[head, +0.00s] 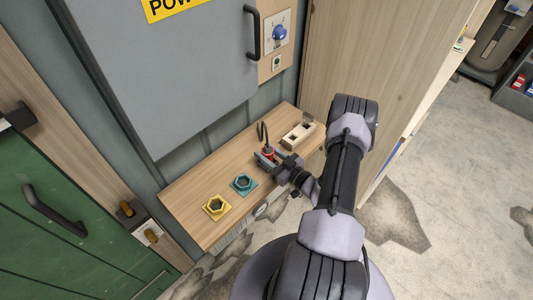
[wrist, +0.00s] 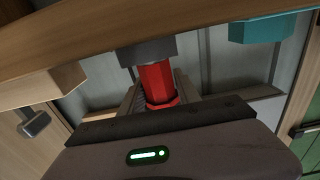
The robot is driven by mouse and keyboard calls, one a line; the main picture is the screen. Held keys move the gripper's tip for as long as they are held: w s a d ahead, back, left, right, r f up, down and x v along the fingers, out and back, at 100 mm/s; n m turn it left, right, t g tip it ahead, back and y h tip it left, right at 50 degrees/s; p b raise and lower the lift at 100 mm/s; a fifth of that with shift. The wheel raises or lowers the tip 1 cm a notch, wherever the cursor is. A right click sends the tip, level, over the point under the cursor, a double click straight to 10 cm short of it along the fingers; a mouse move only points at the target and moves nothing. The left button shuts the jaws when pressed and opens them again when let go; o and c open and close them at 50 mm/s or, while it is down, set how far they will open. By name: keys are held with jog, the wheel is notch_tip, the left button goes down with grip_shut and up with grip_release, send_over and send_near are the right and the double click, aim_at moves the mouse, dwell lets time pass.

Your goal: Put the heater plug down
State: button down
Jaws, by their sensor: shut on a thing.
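The red heater plug (head: 268,154) is between the jaws of my gripper (head: 269,159), over the right part of the wooden shelf, with a dark cable looping up from it. In the wrist view the plug (wrist: 157,82) is a red body with a dark grey piece (wrist: 147,50) at its end, close to the shelf. I cannot tell whether this piece touches the shelf or belongs to the plug. The fingertips are mostly hidden in the wrist view. A teal hexagonal holder (head: 243,184) and a yellow one (head: 216,207) stand empty to the left.
A pale socket block (head: 298,135) stands right of the plug on the wooden shelf (head: 197,187). A grey cabinet door (head: 160,75) with a black handle hangs above. A wooden panel (head: 365,60) rises on the right. A green door (head: 60,230) is at left.

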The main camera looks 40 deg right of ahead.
jog(key=c, duration=1.3)
grip_release()
jog(key=shift+f, duration=0.15)
jog(key=o, duration=0.4)
jog(key=shift+o, duration=0.2)
